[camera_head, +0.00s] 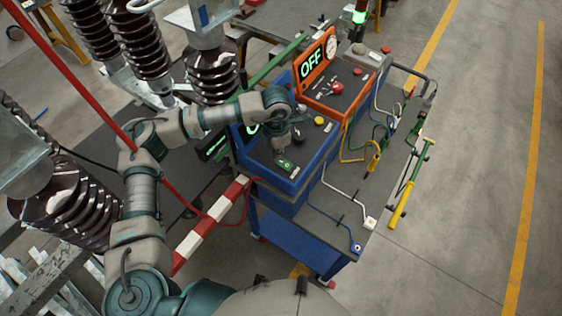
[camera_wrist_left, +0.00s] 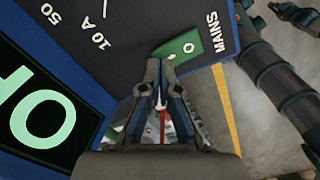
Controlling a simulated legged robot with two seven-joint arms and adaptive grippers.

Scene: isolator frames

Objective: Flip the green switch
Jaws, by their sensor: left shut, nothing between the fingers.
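The green switch (camera_wrist_left: 190,45) is a green rocker marked "0", set on the dark panel by the word "MAINS" in the left wrist view. In the head view the green switch (camera_head: 286,164) is at the near end of the blue box's (camera_head: 262,158) top panel. My left gripper (camera_head: 281,149) is over that panel, just beside the switch. In the left wrist view my left gripper (camera_wrist_left: 161,66) is shut and empty, with its fingertips close to the switch's lower left corner. I cannot tell whether they touch it. My right gripper is not in view.
An orange box (camera_head: 318,66) with an "OFF" display and a red knob stands behind the blue box. Both are on a blue cart (camera_head: 292,237) with cables and a yellow-handled rod (camera_head: 402,206). A red-and-white barrier (camera_head: 211,222) is at the left. Floor is clear at the right.

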